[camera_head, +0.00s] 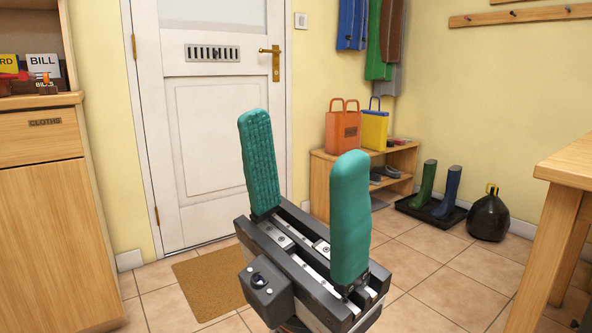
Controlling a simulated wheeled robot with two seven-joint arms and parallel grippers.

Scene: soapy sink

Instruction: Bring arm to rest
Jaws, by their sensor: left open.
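My left gripper (303,194) is raised in the middle of the head view, close to the camera. Its two teal fingers point up and stand wide apart, with nothing between them. The finger on the left has a ribbed inner face toward the camera; the one on the right shows a smooth back. My right gripper is not in this view. No sink shows.
A white door (215,120) stands behind the gripper, with a brown mat (208,284) before it. A wooden cabinet (50,215) is at left, a wooden table (566,165) at right. A shoe bench (319,183), boots (447,192) and a black bag (488,219) line the back.

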